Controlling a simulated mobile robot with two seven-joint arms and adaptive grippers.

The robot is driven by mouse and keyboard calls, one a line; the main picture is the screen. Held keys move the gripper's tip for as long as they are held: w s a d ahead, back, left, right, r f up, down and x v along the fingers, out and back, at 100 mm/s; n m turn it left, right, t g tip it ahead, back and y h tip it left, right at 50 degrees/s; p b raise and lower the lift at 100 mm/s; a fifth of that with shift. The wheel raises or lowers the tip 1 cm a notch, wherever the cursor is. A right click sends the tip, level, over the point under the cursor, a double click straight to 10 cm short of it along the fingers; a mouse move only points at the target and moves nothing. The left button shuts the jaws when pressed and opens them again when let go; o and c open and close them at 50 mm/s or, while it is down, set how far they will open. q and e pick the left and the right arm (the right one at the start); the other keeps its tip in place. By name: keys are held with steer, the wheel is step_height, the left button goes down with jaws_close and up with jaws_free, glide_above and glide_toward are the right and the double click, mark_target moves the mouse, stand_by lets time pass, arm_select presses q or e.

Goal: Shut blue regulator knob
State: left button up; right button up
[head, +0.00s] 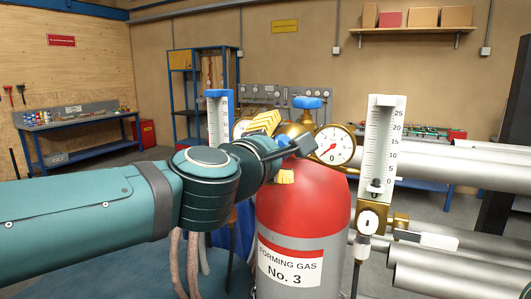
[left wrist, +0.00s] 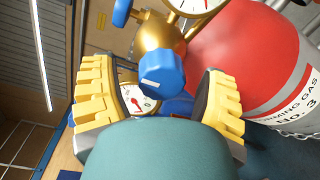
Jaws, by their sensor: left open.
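The blue regulator knob (left wrist: 165,68) faces the camera on the brass regulator body (left wrist: 158,33) in the left wrist view. In the head view, only a small part of the blue knob (head: 282,140) shows beside my gripper. My left gripper (head: 276,149) is open, with one yellow finger above and one below the knob. In the left wrist view the fingers of the left gripper (left wrist: 156,75) stand on both sides of the knob, with visible gaps. I cannot tell how deep the knob sits between them. My right gripper is not in view.
A red and grey gas cylinder (head: 303,205) labelled No. 3 stands below the regulator. A blue handwheel (head: 307,102) is on top. A round gauge (head: 335,145) and a white flow tube (head: 380,145) stand close on the right. Metal pipes (head: 455,165) run at the right edge.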

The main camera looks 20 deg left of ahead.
arm_select(q)
steer(key=s+a, duration=0.2)
steer(key=s, duration=0.9)
steer(key=shift+s+r, duration=0.25)
steer(key=shift+r, duration=0.05)
steer(key=shift+a, duration=0.1)
